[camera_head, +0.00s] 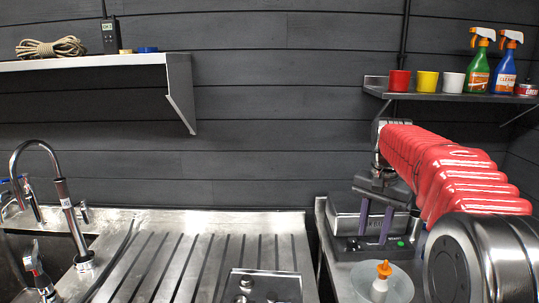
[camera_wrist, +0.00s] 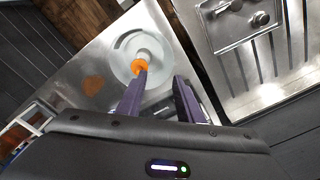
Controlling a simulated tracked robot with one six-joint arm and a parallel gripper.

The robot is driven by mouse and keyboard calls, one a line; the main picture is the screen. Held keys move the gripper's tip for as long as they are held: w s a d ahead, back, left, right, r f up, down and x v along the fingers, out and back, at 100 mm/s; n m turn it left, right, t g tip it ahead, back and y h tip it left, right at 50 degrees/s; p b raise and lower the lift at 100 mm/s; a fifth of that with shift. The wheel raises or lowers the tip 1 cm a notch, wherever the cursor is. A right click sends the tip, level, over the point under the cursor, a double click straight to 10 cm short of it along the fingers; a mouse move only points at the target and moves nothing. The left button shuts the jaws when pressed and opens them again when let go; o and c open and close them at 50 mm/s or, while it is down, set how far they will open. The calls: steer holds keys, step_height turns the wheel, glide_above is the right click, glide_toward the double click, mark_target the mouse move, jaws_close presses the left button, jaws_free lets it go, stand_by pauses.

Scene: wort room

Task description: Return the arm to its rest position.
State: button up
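My red arm (camera_head: 440,170) reaches out from the lower right of the head view toward the back of the right-hand counter. My gripper (camera_head: 374,242) points down over that counter, its two purple fingers apart with nothing visible between them. In the wrist view my gripper (camera_wrist: 161,78) also shows a clear gap between its fingers. A white bottle with an orange tip (camera_head: 383,270) stands in a round pale dish (camera_head: 401,286), nearer than the fingers in the head view. In the wrist view the orange tip (camera_wrist: 138,67) appears close to the left fingertip; whether they touch cannot be told.
A device with a green light (camera_head: 400,244) sits by the fingers. A steel drainboard (camera_head: 185,275) and tap (camera_head: 65,195) are left. A shelf (camera_head: 440,96) with cups and spray bottles hangs above my arm. A left shelf (camera_head: 90,63) holds rope and a radio.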

steer(key=s+a+f+n+t, duration=0.1)
steer(key=s+a+n, duration=0.1)
steer(key=s, duration=0.7)
steer(key=s+a+f+n+t, duration=0.2)
steer(key=s+a, duration=0.3)
steer(key=s, duration=0.4)
steer(key=s+a+f+n+t, duration=0.2)
steer(key=s+a+n, duration=0.1)
steer(key=s, duration=0.7)
steer(key=shift+a+f+n, duration=0.2)
steer(key=shift+a+n, duration=0.1)
steer(key=shift+n, duration=0.3)
